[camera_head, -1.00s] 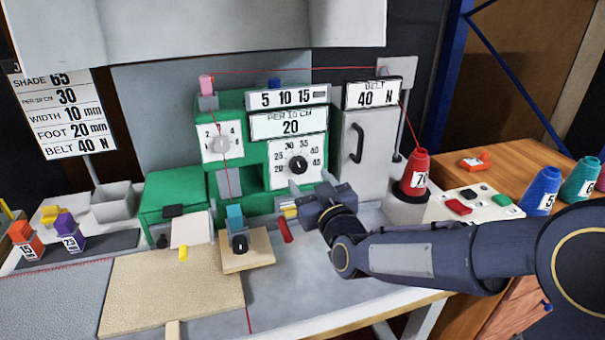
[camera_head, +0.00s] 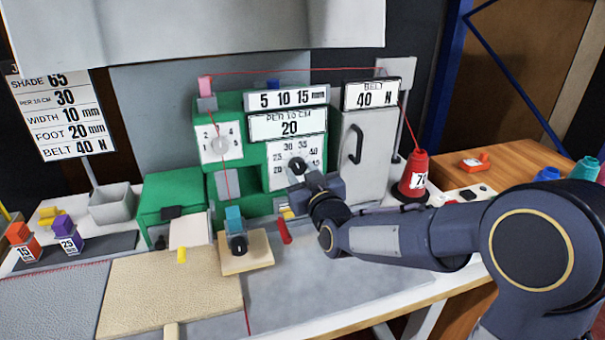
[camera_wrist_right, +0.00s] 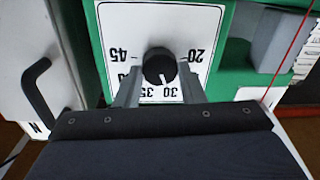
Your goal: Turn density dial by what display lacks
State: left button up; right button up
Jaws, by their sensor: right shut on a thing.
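The density dial is a black round knob (camera_head: 298,165) on a white numbered plate on the green machine (camera_head: 257,182). In the right wrist view the dial knob (camera_wrist_right: 160,66) appears upside down, its white mark pointing towards the 30. My right gripper (camera_head: 300,180) is at the dial; in the wrist view its fingers (camera_wrist_right: 160,84) flank the knob and are shut on it. The display (camera_head: 288,125) above reads PER 10 CM 20. The order card (camera_head: 58,112) at the left reads PER 10 CM 30. My left gripper is not in view.
A smaller white dial (camera_head: 219,144) sits left of the density dial. A grey cabinet with a black handle (camera_head: 356,144) stands close on the right. A red thread cone (camera_head: 415,173) stands further right.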

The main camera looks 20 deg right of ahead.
jog(key=shift+f+m+b, duration=0.15)
jog(key=shift+m+b, duration=0.45)
jog(key=shift+b, duration=0.2)
jog(key=m+b, duration=0.4)
jog(key=shift+f, duration=0.15)
jog(key=shift+m+b, duration=1)
jog(key=shift+b, duration=0.1)
jog(key=m+b, duration=0.3)
jog(key=m, duration=0.1)
jog(key=shift+m+t, duration=0.3)
jog(key=m+b, duration=0.2)
jog(key=m, duration=0.2)
jog(key=shift+h, duration=0.3)
jog(key=shift+r+m+b, duration=0.2)
jog(key=shift+m+b, duration=0.1)
jog(key=o, duration=1)
